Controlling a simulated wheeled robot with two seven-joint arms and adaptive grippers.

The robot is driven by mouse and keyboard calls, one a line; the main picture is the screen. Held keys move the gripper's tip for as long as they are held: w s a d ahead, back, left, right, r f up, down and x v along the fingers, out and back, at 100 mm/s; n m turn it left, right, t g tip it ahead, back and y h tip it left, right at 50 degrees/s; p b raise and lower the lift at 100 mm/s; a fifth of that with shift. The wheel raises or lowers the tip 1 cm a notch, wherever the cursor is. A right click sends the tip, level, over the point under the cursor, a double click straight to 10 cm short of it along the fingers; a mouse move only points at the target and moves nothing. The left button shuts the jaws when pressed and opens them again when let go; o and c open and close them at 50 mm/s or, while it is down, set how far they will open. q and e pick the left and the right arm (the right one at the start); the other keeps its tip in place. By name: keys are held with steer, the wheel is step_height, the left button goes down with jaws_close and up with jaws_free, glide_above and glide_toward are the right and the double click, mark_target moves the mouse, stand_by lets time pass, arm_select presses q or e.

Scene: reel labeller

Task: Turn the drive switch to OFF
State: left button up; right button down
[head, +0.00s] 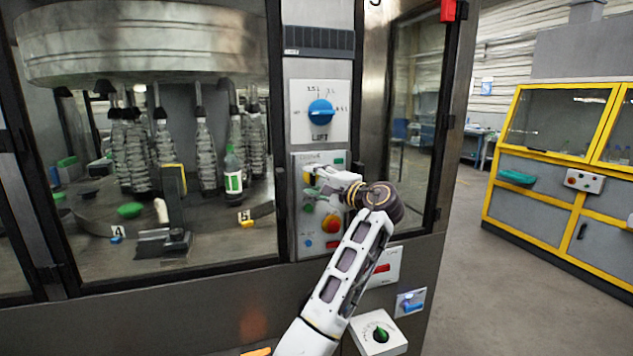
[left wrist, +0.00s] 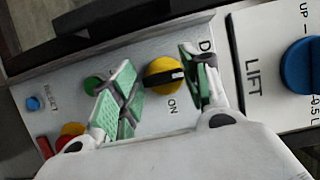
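The drive switch (left wrist: 162,76), a yellow round knob with a black grip bar, sits on the light grey panel in the left wrist view. "ON" is printed beside it; other lettering is partly hidden by a finger. My left gripper (left wrist: 160,88) is open, its green-padded fingers apart on either side of the knob. I cannot tell whether either pad touches it. In the head view, my left gripper (head: 322,181) is at the control panel (head: 299,240) and hides the switch. My right gripper is not in view.
On the panel are a red-and-yellow button (head: 331,223), a green button (left wrist: 92,85) and a blue button (left wrist: 33,103). The blue LIFT knob (head: 320,111) is above. Glass doors flank the panel, bottles (head: 233,171) behind the left one. Open floor (head: 500,290) lies right.

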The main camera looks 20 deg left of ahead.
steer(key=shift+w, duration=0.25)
arm_select(q)
steer(key=shift+s+d+r, duration=0.1)
steer(key=shift+s+d, duration=0.3)
steer(key=shift+d, duration=0.2)
steer(key=v, duration=0.6)
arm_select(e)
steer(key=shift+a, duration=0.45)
arm_select(q)
steer(key=shift+s, duration=0.1)
